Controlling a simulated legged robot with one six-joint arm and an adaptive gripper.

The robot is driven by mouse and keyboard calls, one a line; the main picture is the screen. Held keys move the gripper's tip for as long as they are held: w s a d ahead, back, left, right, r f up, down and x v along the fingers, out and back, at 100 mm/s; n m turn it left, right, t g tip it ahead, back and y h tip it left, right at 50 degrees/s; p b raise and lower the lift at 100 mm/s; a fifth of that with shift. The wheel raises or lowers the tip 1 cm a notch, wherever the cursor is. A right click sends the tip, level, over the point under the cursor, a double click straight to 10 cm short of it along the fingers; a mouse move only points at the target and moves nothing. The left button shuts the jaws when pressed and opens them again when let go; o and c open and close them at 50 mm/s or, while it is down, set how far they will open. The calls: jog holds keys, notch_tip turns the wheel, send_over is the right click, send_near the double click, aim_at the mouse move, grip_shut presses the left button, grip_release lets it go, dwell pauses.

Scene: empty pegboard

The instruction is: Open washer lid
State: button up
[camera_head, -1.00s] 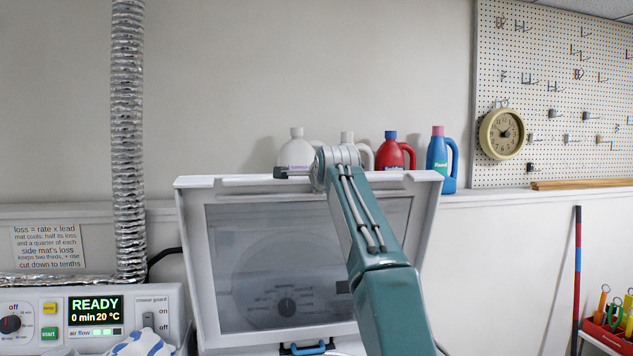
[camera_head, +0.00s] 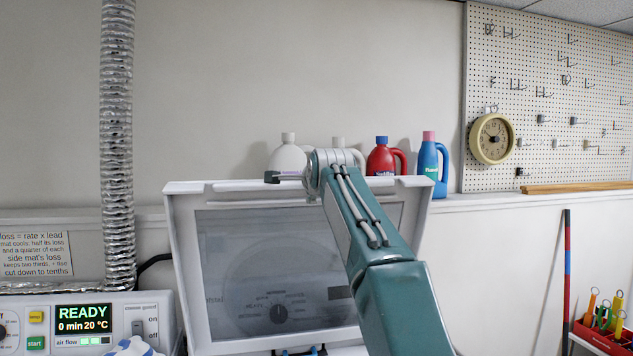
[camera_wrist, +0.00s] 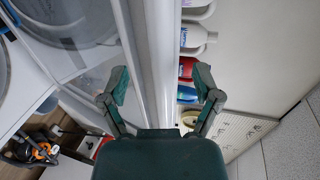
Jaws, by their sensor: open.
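The washer lid (camera_head: 182,270), a white frame with a dark see-through pane, stands raised and nearly upright in the head view. Its top edge is just below the shelf bottles in the picture. My gripper (camera_head: 280,177) is at the top edge of the lid, with its fingers partly hidden behind my wrist. In the wrist view my gripper (camera_wrist: 161,82) is open, one finger on each side of the lid's white edge (camera_wrist: 150,60). I see no clear grip on the edge. The washer body is mostly below the head view.
White, red (camera_head: 382,160) and blue (camera_head: 428,162) bottles stand on the ledge behind the lid. A control panel (camera_head: 85,328) reading READY and a foil duct (camera_head: 117,150) are at left. A pegboard (camera_head: 560,90) with a clock hangs at right.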

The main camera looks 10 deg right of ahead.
jog(key=v, duration=0.9)
jog(key=shift+a+f, duration=0.1)
jog(key=s+f+n+g, duration=0.9)
jog(key=s+f+n, duration=0.9)
jog(key=s+f, duration=1.8)
jog(key=shift+s+f, duration=0.25)
jog(key=shift+s, duration=0.5)
